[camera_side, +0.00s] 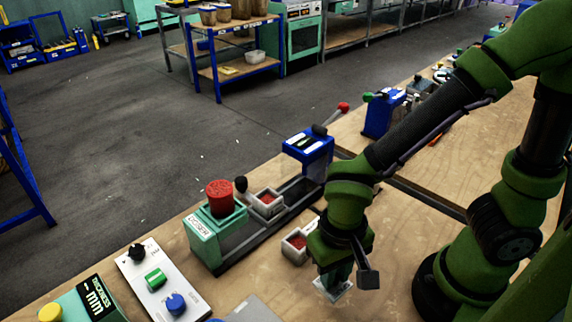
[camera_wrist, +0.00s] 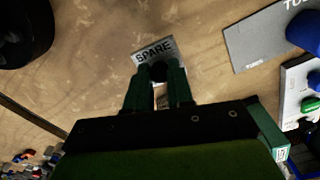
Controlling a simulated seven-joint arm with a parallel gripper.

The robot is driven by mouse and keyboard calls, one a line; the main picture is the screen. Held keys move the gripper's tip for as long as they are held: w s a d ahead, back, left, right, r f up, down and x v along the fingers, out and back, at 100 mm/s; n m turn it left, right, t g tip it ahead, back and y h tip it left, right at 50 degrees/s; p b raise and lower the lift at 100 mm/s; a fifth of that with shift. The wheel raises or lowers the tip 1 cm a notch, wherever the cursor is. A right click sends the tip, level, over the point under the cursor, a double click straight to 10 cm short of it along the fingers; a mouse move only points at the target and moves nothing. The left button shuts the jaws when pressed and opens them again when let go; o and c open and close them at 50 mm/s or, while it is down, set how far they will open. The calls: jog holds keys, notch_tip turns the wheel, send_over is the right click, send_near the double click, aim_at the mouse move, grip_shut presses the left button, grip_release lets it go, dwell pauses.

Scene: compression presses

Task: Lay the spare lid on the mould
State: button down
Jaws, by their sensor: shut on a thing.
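The spare lid is a pale plate marked SPARE (camera_wrist: 150,50) with a black knob (camera_wrist: 158,72). My gripper (camera_wrist: 158,80) is shut on that knob in the wrist view. In the side view my gripper (camera_side: 336,275) is low over the table, with the lid (camera_side: 326,292) under it; I cannot tell whether the lid touches the wood. One open pale box with red filling (camera_side: 266,203) sits in the press (camera_side: 240,240). A second such box (camera_side: 295,245) stands on the table just left of my gripper. Neither box shows a lid. Which one is the mould is not marked.
The press has a teal end with a red cylinder (camera_side: 219,196) and a blue end (camera_side: 308,146) with a red-tipped lever. A black knob (camera_side: 240,185) stands by the first box. A control panel (camera_side: 162,283) and a grey plate (camera_wrist: 262,40) lie nearby. Bare wood is in front.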

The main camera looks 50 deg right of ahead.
jog(key=w+d+r, duration=0.2)
jog(key=w+r, duration=0.1)
jog(key=w, duration=0.5)
jog(key=w+d+r, duration=0.2)
jog(key=w+r, duration=0.1)
jog(key=w, duration=0.5)
jog(key=w+d+r+n, duration=0.1)
jog(key=w+d+r, duration=0.1)
jog(key=w, duration=0.6)
jog(key=shift+w+d+r, duration=0.25)
jog(key=shift+d+r, duration=0.15)
jog(key=shift+d, duration=0.1)
jog(key=shift+f, duration=2.95)
jog(key=shift+f, duration=0.75)
jog(key=c, duration=0.9)
grip_release()
